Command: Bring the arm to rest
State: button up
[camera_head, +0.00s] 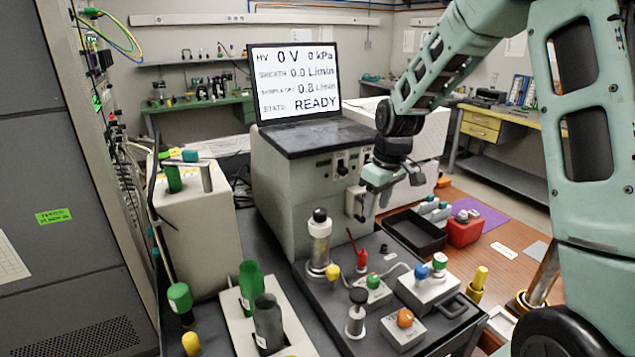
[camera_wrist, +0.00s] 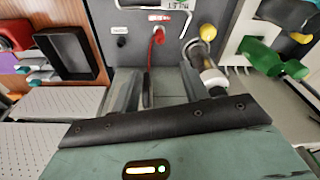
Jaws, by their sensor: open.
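My arm reaches in from the right in the head view. My gripper (camera_head: 364,203) hangs in front of the grey instrument, to the right of the metal cylinder with a black cap (camera_head: 319,240). In the wrist view, the two fingers of the gripper (camera_wrist: 163,88) are apart and I see nothing held between them. A red-handled part (camera_head: 359,250) stands on the dark bench top below the gripper; it also shows beyond the fingers in the wrist view (camera_wrist: 159,36). I cannot tell the exact gap between the fingers and the things below.
The instrument (camera_head: 280,190) carries a laptop (camera_head: 296,85) reading READY. A black tray (camera_head: 414,231) and red box (camera_head: 464,229) lie right of the gripper. Knobbed boxes (camera_head: 428,290) stand in front.

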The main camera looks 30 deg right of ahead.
jog(key=s+a+r+n, duration=0.1)
jog(key=s+a+r, duration=0.1)
jog(key=s+a, duration=0.6)
jog(key=s+a+r+n, duration=0.1)
jog(key=s+a, duration=0.3)
jog(key=a, duration=0.9)
jog(key=s+a+n, duration=0.1)
jog(key=s+a, duration=0.2)
jog(key=s, duration=0.5)
jog(key=s+a+n+g, duration=0.1)
jog(key=s+a, duration=0.2)
jog(key=s, duration=0.5)
jog(key=shift+s+r+g, duration=0.15)
jog(key=shift+r+g, duration=0.1)
jog(key=shift+g, duration=0.05)
